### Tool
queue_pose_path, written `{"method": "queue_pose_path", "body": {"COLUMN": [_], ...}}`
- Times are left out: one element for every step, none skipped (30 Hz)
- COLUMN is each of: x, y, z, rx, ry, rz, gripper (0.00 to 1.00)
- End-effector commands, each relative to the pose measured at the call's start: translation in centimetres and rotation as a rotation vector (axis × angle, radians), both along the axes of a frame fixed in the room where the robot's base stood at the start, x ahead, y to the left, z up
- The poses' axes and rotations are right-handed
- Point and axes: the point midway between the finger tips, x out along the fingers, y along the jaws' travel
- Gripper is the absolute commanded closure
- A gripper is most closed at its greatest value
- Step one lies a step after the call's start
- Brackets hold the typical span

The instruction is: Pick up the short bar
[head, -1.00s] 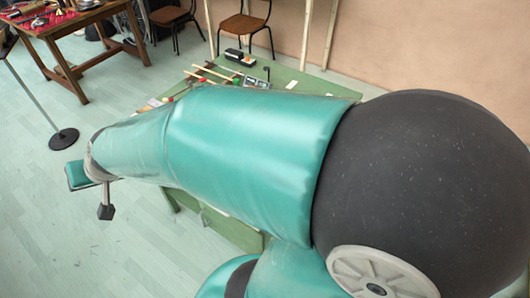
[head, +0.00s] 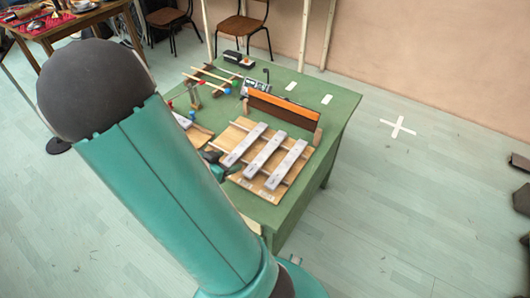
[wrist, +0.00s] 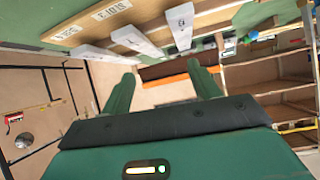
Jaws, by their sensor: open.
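Three pale grey metal bars lie side by side on a wooden board (head: 240,189) on the green table: a left bar (head: 243,146), a middle bar (head: 265,155) and a right bar (head: 286,166). They look close in length, so I cannot tell which is the short bar. Another pale piece (head: 183,121) at the left is partly hidden by my arm. My gripper (wrist: 160,78) is open, with nothing between its fingers. In the head view it is low by the board's left edge, partly hidden by my arm. Bars also show in the wrist view (wrist: 181,25), above the fingers.
A long orange and dark block (head: 283,108) stands behind the bars. Sticks, small coloured items and a black-and-white box (head: 239,59) lie at the table's back. The green table's (head: 338,112) right strip is bare. A white cross (head: 398,127) marks open floor at right.

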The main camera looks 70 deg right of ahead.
Motion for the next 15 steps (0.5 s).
{"method": "queue_pose_path", "body": {"x": [-1.1, -1.5, -2.0, -2.3, -2.5, -2.7, -2.9, -3.0, -3.2, -3.3, -3.5, -3.7, -3.9, -4.1, -4.3], "y": [-0.3, -0.5, -0.6, -0.7, -0.9, -1.2, -1.4, -1.8, -2.4, -2.8, -3.3, -4.0, -4.5, -5.0, -5.6], "z": [-0.2, -0.2, -0.2, -0.3, -0.3, -0.5, -0.6, -0.8, -1.1, -1.4, -1.7, -2.1, -2.4, -2.7, -3.0], "rx": [-0.017, -0.026, -0.035, -0.041, -0.044, -0.046, -0.047, -0.048, -0.047, -0.047, -0.047, -0.047, -0.047, -0.047, -0.045], "ry": [0.029, 0.042, 0.054, 0.062, 0.067, 0.071, 0.072, 0.073, 0.072, 0.072, 0.073, 0.071, 0.073, 0.072, 0.072], "rz": [-0.036, -0.054, -0.072, -0.083, -0.089, -0.094, -0.096, -0.097, -0.097, -0.097, -0.098, -0.097, -0.097, -0.096, -0.095], "gripper": [0.39, 0.39, 0.39, 0.39, 0.39, 0.39, 0.39, 0.39, 0.39, 0.39, 0.39, 0.39, 0.39, 0.39, 0.39]}}
